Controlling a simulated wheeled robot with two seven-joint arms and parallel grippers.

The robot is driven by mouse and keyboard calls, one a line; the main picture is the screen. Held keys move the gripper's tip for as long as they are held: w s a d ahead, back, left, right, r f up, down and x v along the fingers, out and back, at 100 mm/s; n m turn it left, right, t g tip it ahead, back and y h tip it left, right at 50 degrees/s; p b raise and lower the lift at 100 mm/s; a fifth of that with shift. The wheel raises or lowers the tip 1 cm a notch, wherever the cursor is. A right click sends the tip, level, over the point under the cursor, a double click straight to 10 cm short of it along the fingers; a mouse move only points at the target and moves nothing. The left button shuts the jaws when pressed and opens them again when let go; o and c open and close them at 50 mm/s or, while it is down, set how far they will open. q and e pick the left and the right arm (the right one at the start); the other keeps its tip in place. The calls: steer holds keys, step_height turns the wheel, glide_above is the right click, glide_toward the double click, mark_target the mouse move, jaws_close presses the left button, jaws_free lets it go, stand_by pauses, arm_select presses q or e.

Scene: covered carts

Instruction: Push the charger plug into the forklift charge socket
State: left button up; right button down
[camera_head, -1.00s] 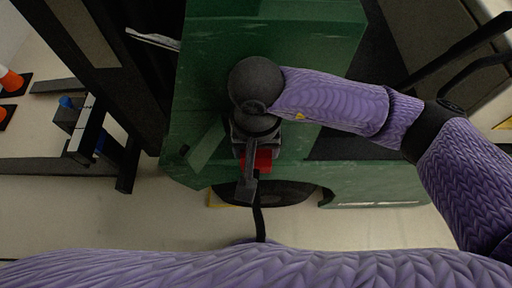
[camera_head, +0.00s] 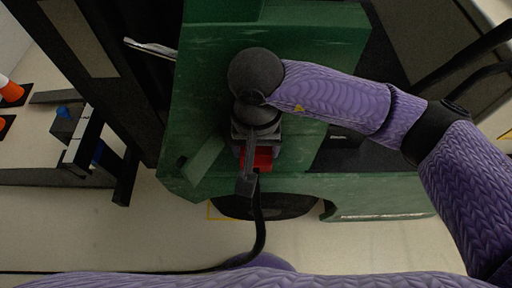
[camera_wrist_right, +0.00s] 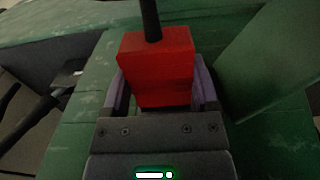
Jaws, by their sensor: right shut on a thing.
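The red charger plug (camera_head: 262,158) is between the fingers of my right gripper (camera_head: 247,172) in the head view, against the green forklift (camera_head: 310,40). In the right wrist view the plug (camera_wrist_right: 157,62) is a red block, with a purple-grey finger of my right gripper (camera_wrist_right: 158,88) on each side. A black cable (camera_wrist_right: 150,20) leaves its far end. A green flap (camera_head: 200,158) stands out from the forklift beside the gripper; it also shows in the wrist view (camera_wrist_right: 262,62). The socket is hidden, and I cannot tell whether the plug touches it. My left gripper is not in view.
The cable (camera_head: 262,235) hangs to the pale floor and runs left. A forklift wheel (camera_head: 275,206) is below the gripper. A dark mast (camera_head: 110,60) stands at left, with orange cones (camera_head: 10,90) beyond it.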

steer(key=shift+w+b, duration=0.3)
steer(key=shift+w, duration=0.1)
jaws_free()
steer(key=shift+r, duration=0.1)
step_height(320, 180, up, 10)
steer(key=p, duration=0.3)
